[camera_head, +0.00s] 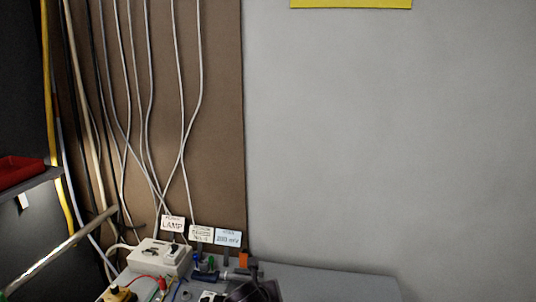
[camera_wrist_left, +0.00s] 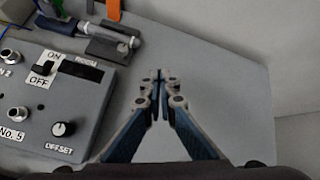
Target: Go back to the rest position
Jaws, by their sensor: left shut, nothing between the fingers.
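My left gripper (camera_wrist_left: 160,80) shows in the left wrist view, its two blue-and-grey fingers drawn together at the tips with nothing between them. It hangs over the bare grey table top (camera_wrist_left: 215,75), to the right of a grey control box (camera_wrist_left: 60,100). Neither gripper can be made out in the head view, and my right gripper is in no frame.
The control box has an ON/OFF switch (camera_wrist_left: 45,67) and an OFFSET knob (camera_wrist_left: 63,129). In the head view, a white switch box (camera_head: 158,257) and small labelled signs (camera_head: 201,234) stand on the crowded table left. A red tray (camera_head: 20,171) sits far left. The table's right end is clear.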

